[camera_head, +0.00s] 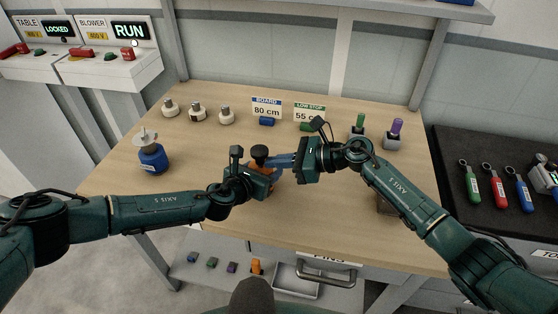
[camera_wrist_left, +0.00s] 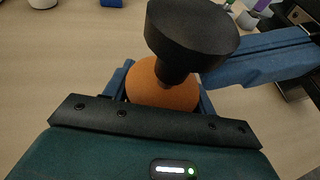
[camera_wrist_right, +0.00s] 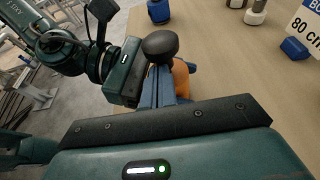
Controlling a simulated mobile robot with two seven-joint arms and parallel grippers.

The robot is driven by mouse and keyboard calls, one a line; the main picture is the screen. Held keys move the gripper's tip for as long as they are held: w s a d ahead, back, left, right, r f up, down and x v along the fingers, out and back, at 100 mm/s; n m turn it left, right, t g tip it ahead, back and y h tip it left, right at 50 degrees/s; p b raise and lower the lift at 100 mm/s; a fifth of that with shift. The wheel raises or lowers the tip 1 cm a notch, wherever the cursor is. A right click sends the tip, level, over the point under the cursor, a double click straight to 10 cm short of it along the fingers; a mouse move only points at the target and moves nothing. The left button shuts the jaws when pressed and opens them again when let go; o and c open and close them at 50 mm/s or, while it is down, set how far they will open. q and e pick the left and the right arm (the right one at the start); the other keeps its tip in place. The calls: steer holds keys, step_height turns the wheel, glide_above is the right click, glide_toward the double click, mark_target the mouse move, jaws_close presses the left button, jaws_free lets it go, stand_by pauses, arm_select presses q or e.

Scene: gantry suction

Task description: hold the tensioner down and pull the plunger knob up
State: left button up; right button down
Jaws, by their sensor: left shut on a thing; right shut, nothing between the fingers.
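The tensioner shows as a rounded orange body (camera_head: 261,169) standing on the table, with a black mushroom-shaped plunger knob (camera_head: 259,150) on top. In the left wrist view the orange body (camera_wrist_left: 160,88) sits between the blue fingers, under the wide knob (camera_wrist_left: 192,35). My left gripper (camera_head: 270,176) is shut on the orange body from the front left. My right gripper (camera_head: 274,161) is shut and empty. Its blue fingers point left, with the tips close beside the knob's stem, below the cap. The right wrist view shows the knob (camera_wrist_right: 160,44) just past those fingers; whether they touch is unclear.
A blue pot with a metal disc (camera_head: 153,157) stands at the left. Small white-capped pieces (camera_head: 197,113), two signs (camera_head: 267,108) and green and purple pegs (camera_head: 396,128) line the back. The table's front is mostly clear.

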mark_target(257, 151)
arm_select(q)
steer(key=shift+f, duration=0.1)
arm_select(e)
steer(key=shift+r, duration=2)
arm_select(q)
steer(key=shift+a, duration=0.1)
arm_select(e)
steer(key=v, duration=1)
steer(key=shift+f, duration=0.2)
arm_select(q)
steer(key=o, duration=1.6)
steer(key=shift+o, duration=0.2)
